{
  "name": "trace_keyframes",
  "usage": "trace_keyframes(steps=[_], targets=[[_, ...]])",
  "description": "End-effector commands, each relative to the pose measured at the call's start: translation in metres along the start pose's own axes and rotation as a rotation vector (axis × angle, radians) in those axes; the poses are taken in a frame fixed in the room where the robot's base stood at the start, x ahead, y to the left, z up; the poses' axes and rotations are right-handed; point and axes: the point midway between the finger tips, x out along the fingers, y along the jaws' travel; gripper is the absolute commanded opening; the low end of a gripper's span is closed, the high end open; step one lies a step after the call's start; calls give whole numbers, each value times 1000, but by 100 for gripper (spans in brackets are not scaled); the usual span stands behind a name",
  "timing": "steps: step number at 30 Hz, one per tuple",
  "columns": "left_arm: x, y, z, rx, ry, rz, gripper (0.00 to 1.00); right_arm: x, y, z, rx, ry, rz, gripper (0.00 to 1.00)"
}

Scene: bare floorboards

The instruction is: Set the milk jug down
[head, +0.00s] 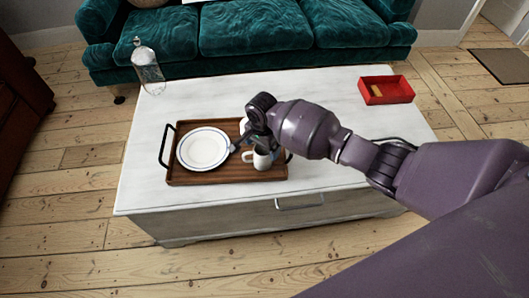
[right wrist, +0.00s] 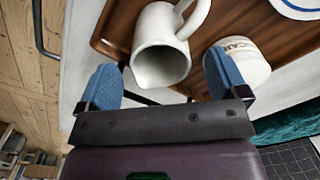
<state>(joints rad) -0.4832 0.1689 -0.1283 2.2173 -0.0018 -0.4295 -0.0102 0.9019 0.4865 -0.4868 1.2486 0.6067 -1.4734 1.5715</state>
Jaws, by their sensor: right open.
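The white milk jug (head: 262,159) stands upright on the wooden tray (head: 215,177), near its front right corner. In the right wrist view the jug (right wrist: 161,62) shows its open mouth towards me and its handle at the top. My right gripper (head: 250,148) is over the right part of the tray, just beside the jug. Its blue-padded fingers (right wrist: 161,80) are spread wide, one on each side of the jug's mouth, with visible gaps. My left gripper is not in view.
A white plate with a blue rim (head: 203,148) lies on the tray's left half. A white lettered pot (right wrist: 240,62) stands close to the right finger. On the white table (head: 330,110) are a glass bottle (head: 148,70) and a red box (head: 386,90). The table's right middle is clear.

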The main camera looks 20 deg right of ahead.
Motion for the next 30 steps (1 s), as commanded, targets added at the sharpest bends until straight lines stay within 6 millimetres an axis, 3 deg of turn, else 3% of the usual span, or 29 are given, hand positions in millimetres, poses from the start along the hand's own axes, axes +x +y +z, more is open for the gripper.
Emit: trace_keyframes(steps=[1,3,12,24,30], targets=[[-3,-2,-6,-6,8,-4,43,-22,-3,-2,1,6,-12,92],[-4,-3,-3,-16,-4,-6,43,-36,-3,-2,0,6,-13,92],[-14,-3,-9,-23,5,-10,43,-73,-1,-1,1,2,-5,92],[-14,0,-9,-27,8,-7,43,-75,1,1,-5,-2,-2,92],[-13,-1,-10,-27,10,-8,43,-51,21,28,-132,-18,-91,92]])
